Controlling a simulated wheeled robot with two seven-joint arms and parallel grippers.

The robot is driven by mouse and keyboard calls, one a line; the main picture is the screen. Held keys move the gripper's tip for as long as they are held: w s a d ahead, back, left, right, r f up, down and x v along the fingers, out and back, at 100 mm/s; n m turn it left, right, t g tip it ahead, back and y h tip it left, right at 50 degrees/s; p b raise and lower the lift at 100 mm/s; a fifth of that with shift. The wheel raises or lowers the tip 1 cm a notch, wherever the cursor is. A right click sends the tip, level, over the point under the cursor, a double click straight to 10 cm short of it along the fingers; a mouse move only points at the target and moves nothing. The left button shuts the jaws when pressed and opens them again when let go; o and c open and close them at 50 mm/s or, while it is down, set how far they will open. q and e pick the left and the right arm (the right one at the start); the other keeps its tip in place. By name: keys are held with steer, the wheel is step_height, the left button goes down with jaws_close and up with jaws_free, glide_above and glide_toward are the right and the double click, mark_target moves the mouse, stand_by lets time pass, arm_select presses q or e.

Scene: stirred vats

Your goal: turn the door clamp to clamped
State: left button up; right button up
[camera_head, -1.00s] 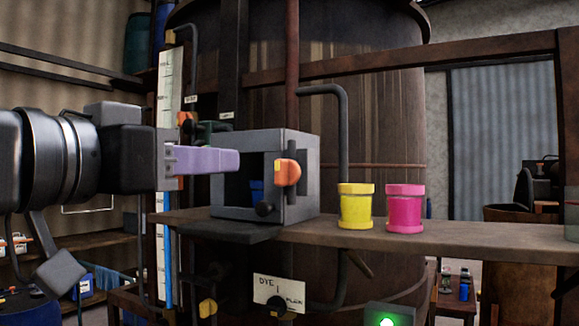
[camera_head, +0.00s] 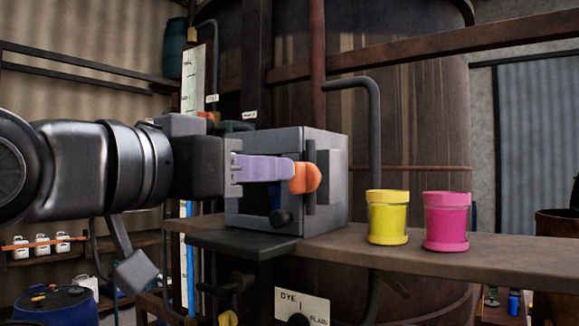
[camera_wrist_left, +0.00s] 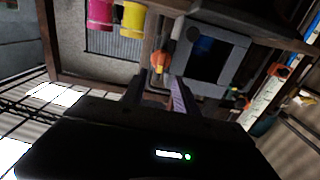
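The grey box (camera_head: 327,214) stands on the wooden shelf, with a dark opening in its front. The orange door clamp (camera_head: 304,178) sits at the right of that opening, beside a dark upright strip. It also shows in the left wrist view (camera_wrist_left: 160,60), just beyond my fingertips. My left gripper (camera_head: 290,170) comes in from the left with its purple finger in front of the opening, its tip at the clamp and hiding part of it. In the left wrist view my fingers stand apart, with a gap between them; contact cannot be told. My right gripper is not in view.
A yellow jar (camera_head: 388,218) and a pink jar (camera_head: 446,222) stand on the shelf (camera_head: 480,257) to the right of the box. A large wooden vat (camera_head: 420,110) and a bent pipe (camera_head: 374,130) stand behind.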

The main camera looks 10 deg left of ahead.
mark_target(303, 177)
arm_select(q)
steer(key=p+x, duration=0.1)
steer(key=x, duration=0.5)
steer(key=shift+p, duration=0.3)
steer(key=shift+w, duration=0.1)
jaws_close()
